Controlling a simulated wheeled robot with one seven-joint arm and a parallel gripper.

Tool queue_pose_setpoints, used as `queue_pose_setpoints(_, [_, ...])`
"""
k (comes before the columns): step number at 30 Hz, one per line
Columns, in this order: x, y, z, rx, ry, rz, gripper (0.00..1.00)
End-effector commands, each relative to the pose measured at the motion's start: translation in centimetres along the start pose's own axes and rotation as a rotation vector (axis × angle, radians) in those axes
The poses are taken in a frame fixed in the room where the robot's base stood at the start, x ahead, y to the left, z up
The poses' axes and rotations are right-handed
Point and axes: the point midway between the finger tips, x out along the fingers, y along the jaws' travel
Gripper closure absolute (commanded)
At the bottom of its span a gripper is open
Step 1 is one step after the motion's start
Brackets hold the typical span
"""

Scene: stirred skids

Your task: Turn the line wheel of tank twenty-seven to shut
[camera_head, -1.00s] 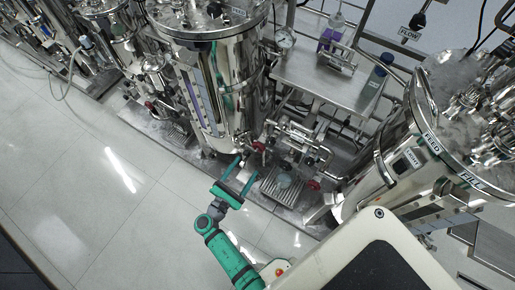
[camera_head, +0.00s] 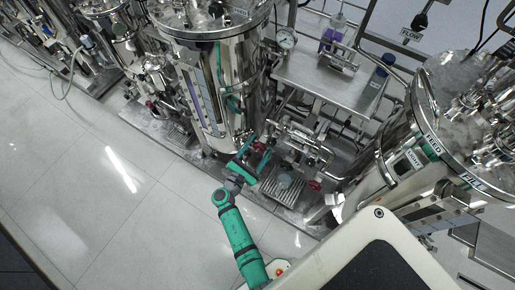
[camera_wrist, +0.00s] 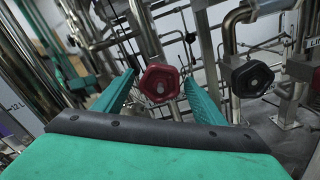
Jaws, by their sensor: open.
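A red hand wheel (camera_wrist: 160,84) with several flat sides sits on a pipe, straight ahead between my fingers in the wrist view. In the head view a red wheel (camera_head: 259,146) shows at the foot of the middle steel tank (camera_head: 207,95), partly hidden by my gripper. My gripper (camera_head: 258,148) is open, its two teal fingers pointing at the pipes with the red wheel between them. I cannot tell whether the fingers touch it. A black wheel (camera_wrist: 252,78) of like shape is just right of my right finger. No tank number twenty-seven is readable.
Another red wheel (camera_head: 315,185) is to the right, by a floor drain (camera_head: 284,181). A tank marked FEED (camera_head: 400,165) stands at the right, and a steel side table (camera_head: 330,82) behind. Pipes crowd the gripper; the floor (camera_head: 100,190) at the left is clear.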

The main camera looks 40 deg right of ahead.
Motion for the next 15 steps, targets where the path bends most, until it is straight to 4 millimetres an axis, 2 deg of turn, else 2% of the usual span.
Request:
queue_pose_setpoints(6, [-0.12, 0.15, -0.08, 0.000, 0.002, 0.003, 0.36])
queue_pose_setpoints(11, [-0.23, 0.24, -0.14, 0.000, 0.003, 0.005, 0.74])
queue_pose_setpoints(15, [-0.30, 0.21, -0.19, -0.001, 0.004, 0.005, 0.76])
